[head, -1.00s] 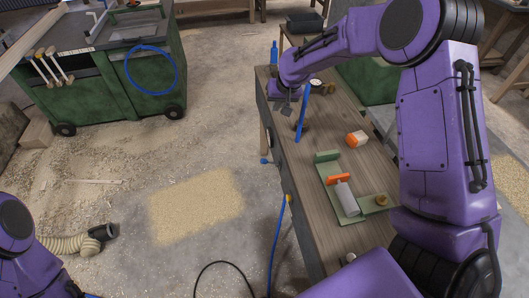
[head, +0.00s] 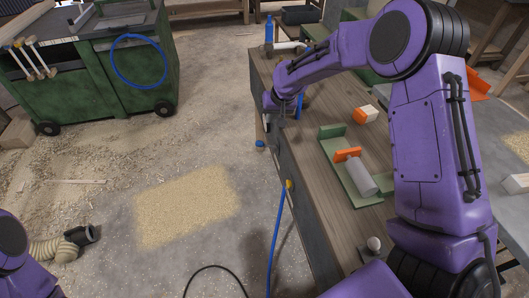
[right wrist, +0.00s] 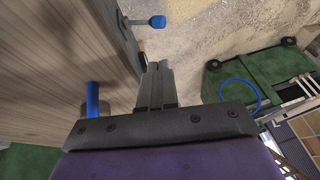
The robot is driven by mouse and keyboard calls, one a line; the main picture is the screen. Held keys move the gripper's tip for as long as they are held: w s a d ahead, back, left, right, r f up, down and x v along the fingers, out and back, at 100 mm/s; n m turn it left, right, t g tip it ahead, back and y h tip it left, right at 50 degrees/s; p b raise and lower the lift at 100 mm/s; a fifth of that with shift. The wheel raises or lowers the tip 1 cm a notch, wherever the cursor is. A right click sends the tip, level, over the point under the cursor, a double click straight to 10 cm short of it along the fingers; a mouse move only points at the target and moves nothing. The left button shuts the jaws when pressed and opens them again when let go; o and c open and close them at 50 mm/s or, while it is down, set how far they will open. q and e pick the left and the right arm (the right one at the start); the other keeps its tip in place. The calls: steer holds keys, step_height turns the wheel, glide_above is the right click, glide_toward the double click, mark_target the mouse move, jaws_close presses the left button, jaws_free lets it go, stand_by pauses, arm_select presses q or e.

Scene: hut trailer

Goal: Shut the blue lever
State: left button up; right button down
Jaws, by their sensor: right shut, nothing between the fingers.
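A blue lever (head: 300,104) stands up from the wooden workbench top near its left edge, partly hidden by my right arm. In the right wrist view the blue lever (right wrist: 92,98) rises upright beside my fingers. My right gripper (head: 283,114) is shut and empty, at the bench's left edge, just left of the lever. In the right wrist view the shut fingers (right wrist: 156,80) are right of the lever, with a visible gap. A second blue handle (head: 260,143) on a metal stem (right wrist: 137,22) sticks out from the bench side. My left gripper is out of view.
The workbench (head: 290,75) carries a green fixture (head: 333,131) with an orange piece (head: 347,154) and grey cylinder (head: 358,178). An orange-and-white block (head: 366,114) lies behind. A blue hose (head: 275,235) hangs from the bench side.

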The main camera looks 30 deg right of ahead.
step_height(320, 180, down, 4)
steer(key=b, duration=0.2)
glide_above(265, 145)
steer(key=shift+f, duration=4.45)
arm_select(q)
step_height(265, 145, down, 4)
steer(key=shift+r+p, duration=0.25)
steer(key=shift+p, duration=0.15)
arm_select(e)
steer(key=shift+s+a, duration=0.35)
steer(key=shift+a, duration=0.1)
